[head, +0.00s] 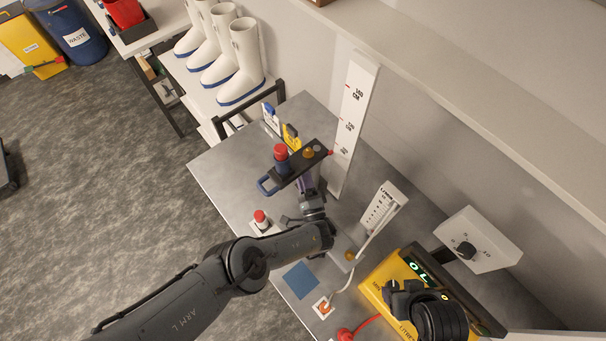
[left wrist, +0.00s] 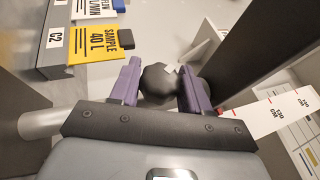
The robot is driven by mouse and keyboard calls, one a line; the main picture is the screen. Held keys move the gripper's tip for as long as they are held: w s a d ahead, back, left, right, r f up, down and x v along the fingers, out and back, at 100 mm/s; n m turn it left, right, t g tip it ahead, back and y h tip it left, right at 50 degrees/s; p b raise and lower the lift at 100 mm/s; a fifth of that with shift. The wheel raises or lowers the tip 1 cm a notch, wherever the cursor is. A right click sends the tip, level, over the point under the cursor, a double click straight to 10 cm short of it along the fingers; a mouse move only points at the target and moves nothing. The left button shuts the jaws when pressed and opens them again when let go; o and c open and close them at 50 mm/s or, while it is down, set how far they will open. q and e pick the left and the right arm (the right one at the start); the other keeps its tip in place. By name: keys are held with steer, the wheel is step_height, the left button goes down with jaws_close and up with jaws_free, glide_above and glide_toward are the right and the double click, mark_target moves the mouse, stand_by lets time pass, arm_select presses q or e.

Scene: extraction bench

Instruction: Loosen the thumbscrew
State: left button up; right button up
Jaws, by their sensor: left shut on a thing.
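The thumbscrew (left wrist: 160,84) is a dark round knob in the left wrist view. It sits between the two purple fingers of my left gripper (left wrist: 156,88), which is shut on it. In the head view my left gripper (head: 308,185) reaches up under a dark bracket (head: 316,164) beside the tall white scale (head: 351,120). The thumbscrew is hidden in the head view. A dark part of my right arm shows at the lower right; its fingers are not clear.
Yellow and blue tags (head: 291,137) stand at the bench's back edge. A red button (head: 260,216) is left of my left arm. A white gauge (head: 384,208), a yellow device (head: 378,285) and a grey dial box (head: 478,240) stand to the right. White boots (head: 240,62) line a shelf behind.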

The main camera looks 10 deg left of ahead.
arm_select(q)
steer(key=shift+r+n+g+h+p, duration=0.15)
steer(key=shift+n+g+p, duration=0.25)
steer(key=shift+g+p, duration=0.45)
steer(key=shift+r+n+g+h+p, duration=0.15)
steer(key=shift+n+g+p, duration=0.35)
steer(key=shift+p, duration=0.6)
steer(key=shift+n+g+h+p, duration=0.3)
steer(key=shift+g+h+p, duration=0.1)
steer(key=shift+g+p, duration=0.55)
steer(key=shift+f+n+g+h+p, duration=0.2)
steer(key=shift+n+g+h+p, duration=0.1)
steer(key=shift+g+h+p, duration=0.3)
steer(key=o, duration=1)
steer(key=shift+c, duration=0.2)
